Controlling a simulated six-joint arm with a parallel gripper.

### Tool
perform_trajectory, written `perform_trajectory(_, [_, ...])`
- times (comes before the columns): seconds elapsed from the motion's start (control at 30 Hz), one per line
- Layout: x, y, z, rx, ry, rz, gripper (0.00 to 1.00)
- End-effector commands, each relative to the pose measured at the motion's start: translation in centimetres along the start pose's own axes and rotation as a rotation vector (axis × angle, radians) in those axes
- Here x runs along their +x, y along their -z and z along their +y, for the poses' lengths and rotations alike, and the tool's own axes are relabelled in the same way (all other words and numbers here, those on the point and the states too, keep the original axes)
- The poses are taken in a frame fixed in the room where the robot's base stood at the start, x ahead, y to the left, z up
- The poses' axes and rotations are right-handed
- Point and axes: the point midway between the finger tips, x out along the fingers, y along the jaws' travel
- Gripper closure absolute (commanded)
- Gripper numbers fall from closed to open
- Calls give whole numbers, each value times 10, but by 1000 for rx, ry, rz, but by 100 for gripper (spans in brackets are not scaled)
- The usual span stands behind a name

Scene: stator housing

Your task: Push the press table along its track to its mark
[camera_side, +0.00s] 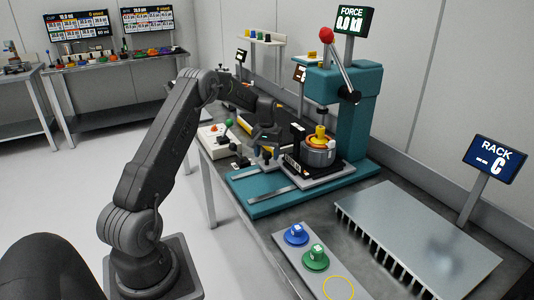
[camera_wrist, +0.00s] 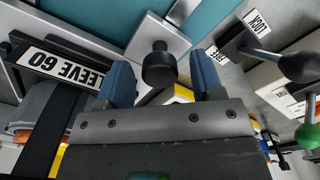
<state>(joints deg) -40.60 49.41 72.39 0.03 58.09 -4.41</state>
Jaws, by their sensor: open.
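The press table is a light grey plate (camera_side: 328,174) on the teal press base (camera_side: 300,198), with a grey cylindrical housing (camera_side: 318,155) topped by a yellow part (camera_side: 319,136) on it. A black block labelled SLEEVE 60 (camera_wrist: 60,68) stands at its edge. My gripper (camera_side: 264,158) is at the table's left end, low over the base. In the wrist view its blue fingers are open, and a black round knob (camera_wrist: 159,66) on a grey plate (camera_wrist: 150,38) shows between them. I cannot tell whether they touch it. The mark is not distinguishable.
The teal press column (camera_side: 350,110) rises behind the table. Metal rails (camera_side: 268,191) run along the base. A lever with LOCK and FREE labels (camera_wrist: 258,22) is near my right finger, and a green-ball lever (camera_wrist: 307,136) is farther right. Blue (camera_side: 296,235) and green parts (camera_side: 315,257) stand in front.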

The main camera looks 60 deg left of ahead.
Motion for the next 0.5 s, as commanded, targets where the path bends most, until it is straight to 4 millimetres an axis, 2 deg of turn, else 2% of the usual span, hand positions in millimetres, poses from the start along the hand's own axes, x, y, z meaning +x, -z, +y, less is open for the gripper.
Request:
perform_trajectory(0.07, [0,0,0,0,0,0,43])
perform_trajectory(0.5, [0,0,0,0,0,0,85])
